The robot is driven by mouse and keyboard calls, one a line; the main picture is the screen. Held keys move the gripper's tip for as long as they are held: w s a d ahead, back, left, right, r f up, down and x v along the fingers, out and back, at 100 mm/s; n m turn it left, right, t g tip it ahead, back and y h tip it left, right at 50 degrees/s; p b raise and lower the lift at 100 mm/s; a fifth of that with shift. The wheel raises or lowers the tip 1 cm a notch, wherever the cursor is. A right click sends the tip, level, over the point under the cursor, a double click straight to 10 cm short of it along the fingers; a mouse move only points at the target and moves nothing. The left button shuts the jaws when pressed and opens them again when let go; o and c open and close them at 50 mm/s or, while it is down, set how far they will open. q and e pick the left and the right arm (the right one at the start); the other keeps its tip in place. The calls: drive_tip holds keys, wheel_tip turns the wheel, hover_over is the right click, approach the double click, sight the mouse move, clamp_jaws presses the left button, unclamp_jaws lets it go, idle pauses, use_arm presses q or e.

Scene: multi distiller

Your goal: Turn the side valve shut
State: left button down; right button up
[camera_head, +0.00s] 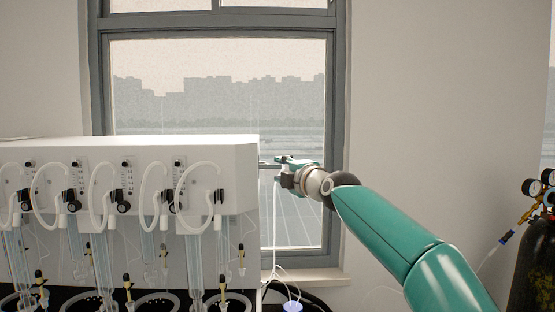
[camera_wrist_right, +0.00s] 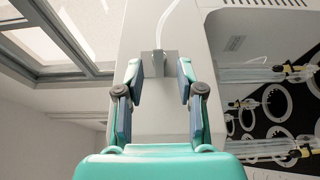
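The white distiller cabinet (camera_head: 130,160) fills the left of the head view. Its side valve (camera_head: 267,164) is a small grey piece sticking out from the right end, with a thin white tube hanging below. In the right wrist view the valve (camera_wrist_right: 158,63) is a grey block against the cabinet side. My right gripper (camera_head: 281,164) reaches it from the right. In the wrist view its fingers (camera_wrist_right: 159,82) are apart, one on each side of the valve, with narrow gaps; contact is not clear. My left gripper is not in view.
Several glass tubes and looped hoses (camera_head: 195,190) hang along the cabinet front. A window (camera_head: 220,90) is behind the cabinet. A dark gas cylinder (camera_head: 535,265) with gauges stands at the far right. The wall between my arm and the cylinder is clear.

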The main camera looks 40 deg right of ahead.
sight(276, 167)
drive_tip(key=shift+p+x, duration=0.6)
drive_tip(key=shift+x, duration=1)
